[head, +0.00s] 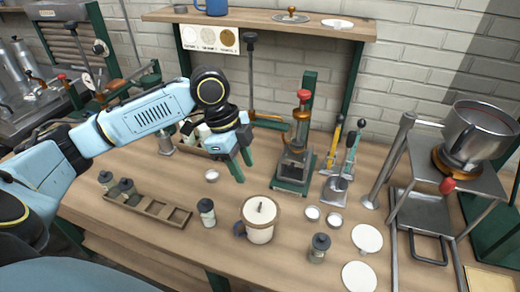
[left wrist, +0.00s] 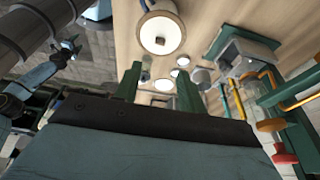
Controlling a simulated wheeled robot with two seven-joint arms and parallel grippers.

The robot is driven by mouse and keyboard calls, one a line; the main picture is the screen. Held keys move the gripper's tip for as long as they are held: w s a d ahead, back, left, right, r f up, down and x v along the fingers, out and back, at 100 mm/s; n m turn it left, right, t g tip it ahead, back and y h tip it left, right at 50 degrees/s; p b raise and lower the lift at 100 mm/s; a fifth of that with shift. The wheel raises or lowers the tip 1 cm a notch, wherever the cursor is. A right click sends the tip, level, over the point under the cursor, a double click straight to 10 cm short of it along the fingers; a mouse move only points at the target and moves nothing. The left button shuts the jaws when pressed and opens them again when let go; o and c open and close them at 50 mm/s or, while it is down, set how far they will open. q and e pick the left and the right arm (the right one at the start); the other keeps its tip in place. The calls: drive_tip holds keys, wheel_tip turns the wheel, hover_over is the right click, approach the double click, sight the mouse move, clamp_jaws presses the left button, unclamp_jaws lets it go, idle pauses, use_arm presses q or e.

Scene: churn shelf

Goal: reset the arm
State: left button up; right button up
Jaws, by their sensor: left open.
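My left gripper (head: 242,163) hangs over the middle of the wooden table, its green fingers apart with nothing between them. Its two fingers also show in the left wrist view (left wrist: 158,85), spread and empty. The crock also shows at the top of the left wrist view (left wrist: 160,33). My right gripper is not in either view.
A wooden rack (head: 146,211) with small jars and a single jar (head: 207,213) stand front left; another jar (head: 319,248) is at the right. White discs (head: 366,238) lie nearby. A steel pot (head: 478,135) sits on a stand at the right. A shelf (head: 260,18) spans the back wall.

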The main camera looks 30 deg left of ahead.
use_arm(q)
drive_tip(key=shift+n, duration=0.4)
drive_tip(key=s+d+f, duration=0.1)
drive_tip(key=d+f, duration=0.3)
drive_tip(key=s+d+f, duration=0.1)
drive_tip(key=d+f, duration=0.1)
drive_tip(key=shift+s+f, duration=0.3)
drive_tip(key=shift+s, duration=0.05)
drive_tip(key=s+d+f+n+t, duration=0.2)
drive_tip(key=s+d+f+n, duration=0.1)
drive_tip(key=s+d+f, duration=0.2)
drive_tip(key=s+a+f+n+y, duration=0.2)
drive_tip(key=s+n, duration=0.3)
drive_tip(key=s+a+f+n+y, duration=0.1)
drive_tip(key=s+a+f+n, duration=0.1)
drive_tip(key=s+n, duration=0.3)
wheel_tip(320, 180, down, 26)
drive_tip(key=s+b, duration=0.2)
drive_tip(key=s+a+f+m+g+b, duration=0.1)
drive_tip(key=s+a+f+b, duration=0.1)
drive_tip(key=s+f, duration=1.4)
drive_tip(key=shift+s+a+f+g, duration=0.2)
drive_tip(key=shift+a+f+g, duration=0.15)
drive_tip(key=shift+f, duration=0.45)
